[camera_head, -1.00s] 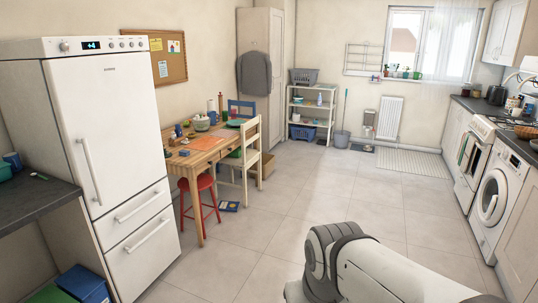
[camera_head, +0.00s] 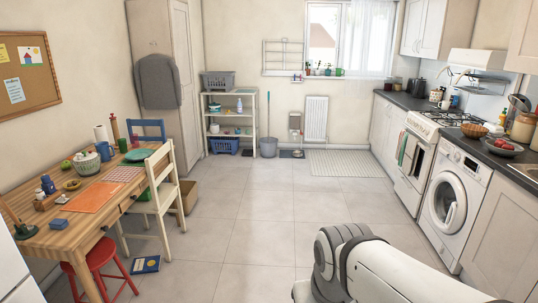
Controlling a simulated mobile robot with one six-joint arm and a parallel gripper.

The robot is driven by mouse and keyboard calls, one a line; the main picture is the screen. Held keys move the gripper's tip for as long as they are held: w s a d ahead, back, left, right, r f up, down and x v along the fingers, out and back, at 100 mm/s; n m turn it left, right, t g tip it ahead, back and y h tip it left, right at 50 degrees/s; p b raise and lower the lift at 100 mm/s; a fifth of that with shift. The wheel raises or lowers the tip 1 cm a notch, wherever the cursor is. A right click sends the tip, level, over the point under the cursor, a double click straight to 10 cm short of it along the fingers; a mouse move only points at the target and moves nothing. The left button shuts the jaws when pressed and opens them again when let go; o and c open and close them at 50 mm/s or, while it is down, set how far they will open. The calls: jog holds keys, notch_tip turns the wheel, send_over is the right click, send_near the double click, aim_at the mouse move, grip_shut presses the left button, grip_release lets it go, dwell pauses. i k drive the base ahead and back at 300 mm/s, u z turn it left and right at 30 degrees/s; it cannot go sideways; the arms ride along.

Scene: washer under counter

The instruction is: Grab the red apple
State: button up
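I cannot make out the red apple for certain. A dark dish (camera_head: 502,150) on the right counter holds small reddish round things, too small to tell apart. On the wooden table (camera_head: 48,238) at the left, a small greenish and reddish round thing (camera_head: 66,165) lies beside a patterned bowl (camera_head: 87,165). My arm shows at the bottom right of the middle, over the floor, far from both places. My gripper is out of view.
A white chair (camera_head: 162,196) and a red stool (camera_head: 103,262) stand by the table, with a blue book (camera_head: 146,264) on the floor. A washing machine (camera_head: 452,205) and stove (camera_head: 413,160) line the right. The middle floor is clear.

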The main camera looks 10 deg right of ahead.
aim_at(499, 143)
jog(key=z, duration=0.2)
jog(key=i, duration=1.6)
jog(key=z, duration=0.5)
jog(key=i, duration=1.6)
jog(key=z, duration=0.6)
jog(key=i, duration=1.75)
jog(key=z, duration=1.45)
jog(key=i, duration=1.25)
jog(key=z, duration=0.95)
jog(key=i, duration=0.3)
jog(key=z, duration=0.15)
jog(key=k, duration=0.65)
jog(key=z, duration=0.25)
jog(key=i, duration=0.65)
jog(key=u, duration=0.1)
